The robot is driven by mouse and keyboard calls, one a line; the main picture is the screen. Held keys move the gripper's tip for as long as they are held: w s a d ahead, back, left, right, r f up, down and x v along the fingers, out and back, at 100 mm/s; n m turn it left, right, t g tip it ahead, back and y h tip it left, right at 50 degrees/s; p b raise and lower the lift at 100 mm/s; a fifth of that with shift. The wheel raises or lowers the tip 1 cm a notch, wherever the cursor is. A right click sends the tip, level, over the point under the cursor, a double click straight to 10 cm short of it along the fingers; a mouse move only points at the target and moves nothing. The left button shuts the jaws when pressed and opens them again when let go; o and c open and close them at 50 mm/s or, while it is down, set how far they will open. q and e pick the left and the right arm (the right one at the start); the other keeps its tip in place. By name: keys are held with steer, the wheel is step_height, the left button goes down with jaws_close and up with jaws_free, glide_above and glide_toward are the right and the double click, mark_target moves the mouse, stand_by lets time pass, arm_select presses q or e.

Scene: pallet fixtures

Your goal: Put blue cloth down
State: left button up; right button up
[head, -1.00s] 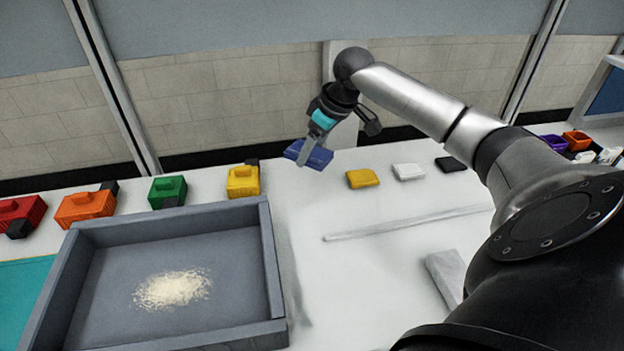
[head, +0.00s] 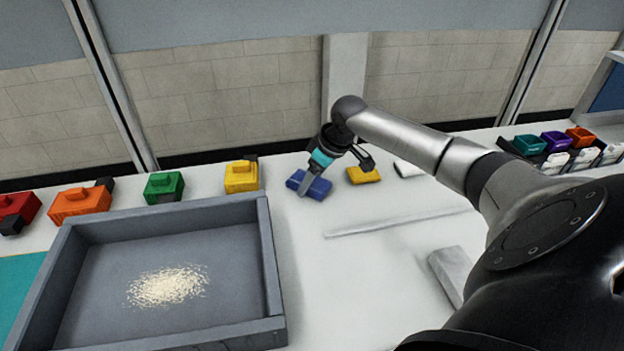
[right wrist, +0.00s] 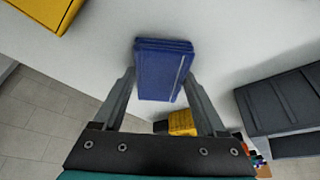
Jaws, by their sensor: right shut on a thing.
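The folded blue cloth (head: 309,185) is between the fingers of my right gripper (head: 304,188), at the left end of the cloth row. In the right wrist view the cloth (right wrist: 163,68) sits between the two fingers. It is at or very close to the white table top (head: 350,285); I cannot tell whether it touches. My left gripper is not in view.
A yellow cloth (head: 363,175) and a white cloth (head: 408,169) lie to the right. A grey tray (head: 266,255) with pale grains (head: 168,286) stands left. Yellow (head: 241,177), green (head: 164,187) and orange (head: 80,203) blocks stand behind it.

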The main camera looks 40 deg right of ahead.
steer(key=shift+f, duration=0.2)
steer(key=shift+s+f, duration=0.15)
steer(key=shift+f, duration=0.1)
steer(key=o, duration=0.9)
steer(key=shift+c, duration=0.2)
steer(key=shift+o, duration=1.4)
steer(key=shift+s+a+f, duration=0.15)
steer(key=shift+f, duration=0.15)
steer(key=shift+r, duration=0.25)
steer(key=w+p+v, duration=0.1)
steer(key=p+v, duration=0.2)
steer(key=v, duration=0.9)
steer(key=shift+s+r, duration=0.2)
steer(key=shift+r, duration=0.3)
steer(key=shift+r, duration=0.1)
